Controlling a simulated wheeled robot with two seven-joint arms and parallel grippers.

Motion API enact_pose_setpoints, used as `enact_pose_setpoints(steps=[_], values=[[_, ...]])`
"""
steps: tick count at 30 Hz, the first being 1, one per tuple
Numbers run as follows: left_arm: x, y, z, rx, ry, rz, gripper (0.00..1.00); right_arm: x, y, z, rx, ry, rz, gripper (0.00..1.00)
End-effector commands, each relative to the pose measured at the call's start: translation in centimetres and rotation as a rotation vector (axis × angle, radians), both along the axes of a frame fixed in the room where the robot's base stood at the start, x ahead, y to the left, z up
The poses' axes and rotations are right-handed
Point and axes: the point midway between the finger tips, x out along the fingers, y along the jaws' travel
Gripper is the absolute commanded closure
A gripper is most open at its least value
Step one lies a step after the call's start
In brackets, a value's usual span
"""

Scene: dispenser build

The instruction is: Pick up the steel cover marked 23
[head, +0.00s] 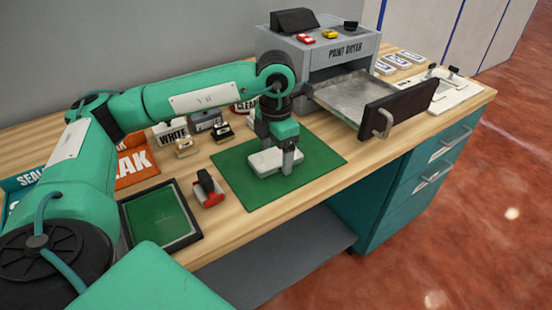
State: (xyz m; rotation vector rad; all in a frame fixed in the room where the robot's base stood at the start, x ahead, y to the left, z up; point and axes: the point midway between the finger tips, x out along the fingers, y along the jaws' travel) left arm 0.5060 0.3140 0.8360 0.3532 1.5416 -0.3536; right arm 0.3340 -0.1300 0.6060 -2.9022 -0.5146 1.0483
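No marking 23 is readable in the head view. A light grey, block-like piece (262,164) lies on the green mat (235,190); I cannot tell whether it is the steel cover. My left gripper (277,150) points down at this piece, with one finger in front of its near side and the other partly hidden behind it. I cannot tell whether the fingers press on it. Several small labelled plates (397,61) lie at the back right, too small to read. My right gripper is not in view.
The paint dryer (345,50) stands behind, its tray (350,95) pulled out with a dark handled front (398,108). A red-and-black tool (207,188) and a framed green pad (160,215) lie left of the mat. Small labelled boxes (170,135) stand behind. A white panel (445,92) lies far right.

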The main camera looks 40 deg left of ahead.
Motion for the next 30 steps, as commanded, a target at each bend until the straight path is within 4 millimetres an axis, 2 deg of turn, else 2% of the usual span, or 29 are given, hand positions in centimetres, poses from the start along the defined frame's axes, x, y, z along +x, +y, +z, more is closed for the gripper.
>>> enact_pose_setpoints(steps=[1,6,7,15,20,26,30], values=[[0.0,0.0,0.0,0.000,0.000,0.000,0.30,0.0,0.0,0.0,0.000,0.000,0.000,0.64],[0.0,0.0,0.0,0.000,0.000,0.000,0.64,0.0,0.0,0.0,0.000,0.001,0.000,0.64],[0.0,0.0,0.0,0.000,0.000,0.000,0.66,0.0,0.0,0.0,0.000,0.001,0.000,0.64],[0.0,0.0,0.2,0.000,-0.001,0.001,0.66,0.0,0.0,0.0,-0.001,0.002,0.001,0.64],[0.1,0.0,1.2,0.000,-0.002,0.001,0.66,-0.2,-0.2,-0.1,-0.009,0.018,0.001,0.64],[0.1,0.0,4.8,0.000,-0.005,0.001,0.66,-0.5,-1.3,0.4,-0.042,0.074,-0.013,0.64],[0.1,-0.1,9.3,-0.002,-0.007,-0.002,0.66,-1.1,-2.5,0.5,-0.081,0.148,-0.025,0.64]])
